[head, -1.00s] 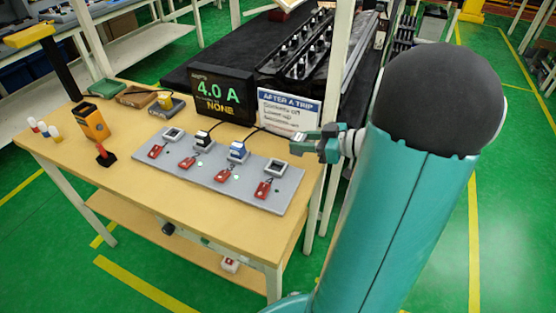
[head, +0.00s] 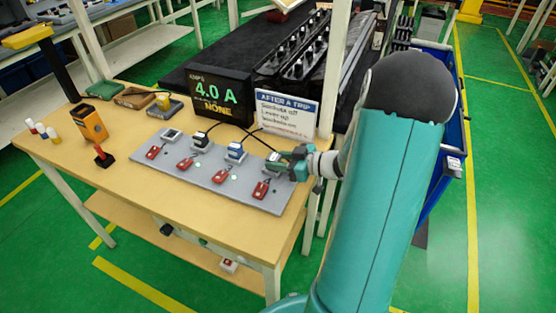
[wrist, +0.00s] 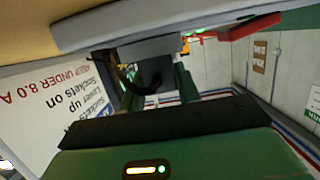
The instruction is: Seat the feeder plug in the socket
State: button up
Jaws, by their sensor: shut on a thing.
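My gripper (head: 284,162) is at the rightmost socket (head: 273,169) on the grey panel (head: 247,194), reaching in from the right. In the wrist view its green fingers (wrist: 156,88) are shut on a dark plug (wrist: 152,72) with a black cable. The fingers mostly hide the plug and this socket in the head view; I cannot tell whether the plug is in the socket or just above it. A black plug (head: 201,143) and a blue plug (head: 235,150) stand in the two middle sockets. The leftmost socket (head: 171,135) looks empty.
Red levers sit before the sockets, one at the right end (head: 261,189). An ammeter display (head: 218,97) reads 4.0 A and NONE. A sign (head: 285,108) stands close behind my gripper. An orange device (head: 90,122) is at the left. The table's front strip is clear.

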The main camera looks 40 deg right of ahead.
jog(key=o, duration=1.1)
jog(key=shift+f, duration=0.15)
jog(key=shift+c, duration=0.2)
jog(key=shift+s+d+r, duration=0.1)
jog(key=shift+r, duration=0.1)
jog(key=v, duration=1.1)
jog(key=shift+s+d, duration=0.15)
jog(key=shift+s, duration=0.1)
jog(key=shift+s+d+r, duration=0.1)
